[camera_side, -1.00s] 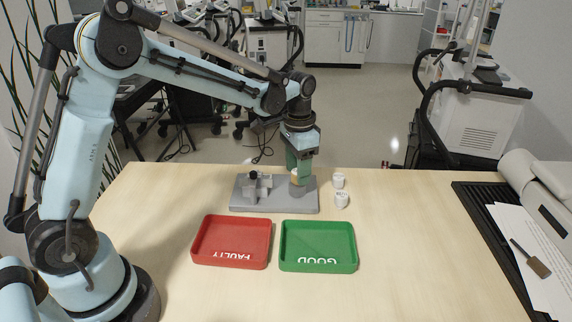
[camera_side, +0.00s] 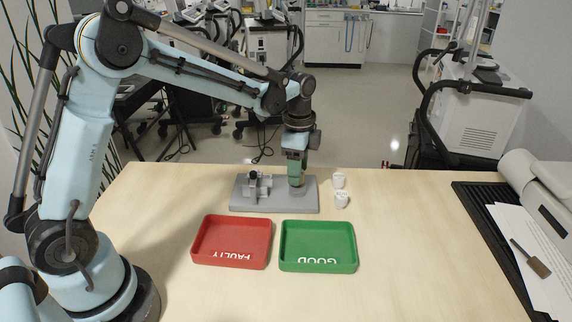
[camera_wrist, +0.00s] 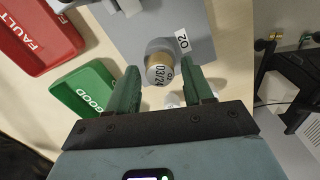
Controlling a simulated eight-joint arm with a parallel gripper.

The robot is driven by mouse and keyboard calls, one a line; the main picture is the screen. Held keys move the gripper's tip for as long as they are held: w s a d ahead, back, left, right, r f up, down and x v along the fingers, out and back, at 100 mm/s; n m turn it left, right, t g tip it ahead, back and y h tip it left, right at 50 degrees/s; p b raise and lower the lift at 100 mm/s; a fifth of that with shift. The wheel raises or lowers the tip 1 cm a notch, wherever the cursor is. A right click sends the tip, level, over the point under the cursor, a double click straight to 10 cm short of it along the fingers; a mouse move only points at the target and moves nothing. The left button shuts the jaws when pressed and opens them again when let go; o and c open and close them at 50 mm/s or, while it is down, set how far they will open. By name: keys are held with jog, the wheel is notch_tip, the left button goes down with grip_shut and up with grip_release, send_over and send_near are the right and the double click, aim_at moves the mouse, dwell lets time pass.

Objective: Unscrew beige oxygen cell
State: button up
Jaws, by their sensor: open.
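The beige oxygen cell (camera_wrist: 159,70), with a lettered top, is upright in its socket on the grey fixture (camera_side: 243,205). A white "O2" label (camera_wrist: 182,41) lies beside it on the fixture. My gripper (camera_side: 297,184) points straight down over the fixture's right part. In the wrist view, my gripper (camera_wrist: 160,88) has its two green fingers apart, with the cell between their tips and gaps visible on both sides. In the side view the fingers hide most of the cell.
Two white cells (camera_side: 339,180) (camera_side: 341,200) stand just right of the fixture. The red FAULTY tray (camera_side: 232,261) and green GOOD tray (camera_side: 318,267) lie in front, both empty. A clamp (camera_side: 257,186) rises from the fixture's left part.

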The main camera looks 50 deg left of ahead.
jog(key=c, duration=0.9)
jog(key=shift+o, duration=0.2)
jog(key=n, duration=0.4)
jog(key=shift+n, duration=1)
jog(key=n, duration=0.6)
jog(key=shift+n, duration=0.6)
jog(key=n, duration=0.4)
jog(key=shift+n, duration=0.4)
